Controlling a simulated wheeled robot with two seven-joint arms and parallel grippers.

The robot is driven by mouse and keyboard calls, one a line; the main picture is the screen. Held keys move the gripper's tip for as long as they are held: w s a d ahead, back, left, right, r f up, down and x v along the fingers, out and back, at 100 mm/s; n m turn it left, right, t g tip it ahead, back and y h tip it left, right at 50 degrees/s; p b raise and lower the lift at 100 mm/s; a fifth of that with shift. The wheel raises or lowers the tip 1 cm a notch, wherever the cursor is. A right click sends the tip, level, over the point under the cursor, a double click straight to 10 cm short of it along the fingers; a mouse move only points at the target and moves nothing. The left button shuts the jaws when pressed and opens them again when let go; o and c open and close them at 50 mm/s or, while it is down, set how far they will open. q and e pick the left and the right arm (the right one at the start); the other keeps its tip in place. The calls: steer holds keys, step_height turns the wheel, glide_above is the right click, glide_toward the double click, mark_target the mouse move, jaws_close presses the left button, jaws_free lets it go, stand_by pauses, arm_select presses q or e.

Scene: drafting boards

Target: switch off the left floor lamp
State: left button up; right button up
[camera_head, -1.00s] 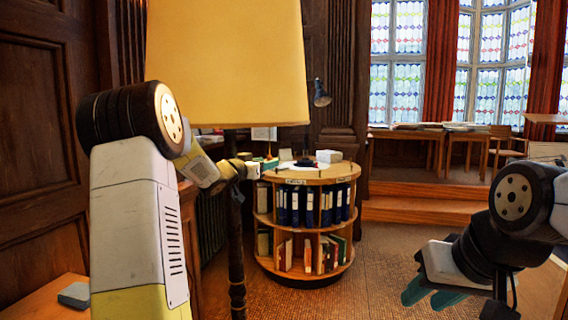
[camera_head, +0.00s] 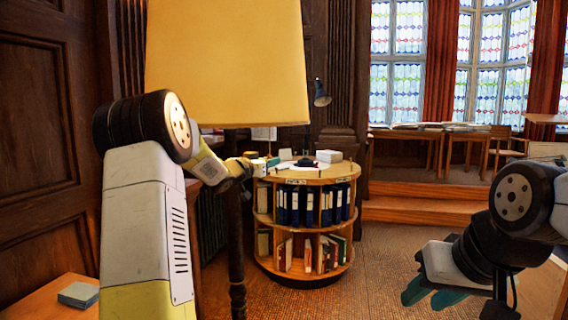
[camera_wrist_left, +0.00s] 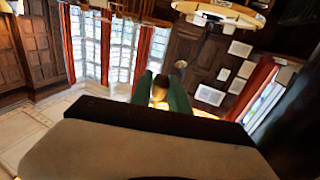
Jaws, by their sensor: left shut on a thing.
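The left floor lamp has a large yellow shade (camera_head: 228,65) and a dark turned pole (camera_head: 236,255) at the left of the head view. I cannot tell whether it is lit. My left gripper (camera_head: 249,168) is just below the shade, close to the pole; its fingertips are small and unclear there. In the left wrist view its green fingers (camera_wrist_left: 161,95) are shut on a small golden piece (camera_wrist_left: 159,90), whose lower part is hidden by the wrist. My right gripper (camera_head: 430,292) hangs low at the right, away from the lamp; its teal fingers are partly hidden.
A round bookcase (camera_head: 305,176) with binders and books stands behind the pole, with a small desk lamp (camera_head: 320,95) above it. A wooden surface with a grey box (camera_head: 78,294) is at lower left. Open carpet (camera_head: 390,260) lies in the middle.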

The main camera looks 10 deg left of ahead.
arm_select(q)
steer(key=shift+f, duration=0.1)
stand_by(0.3)
steer(key=shift+f, duration=0.65)
steer(key=o, duration=0.9)
steer(key=v, duration=0.8)
steer(key=shift+r, duration=0.15)
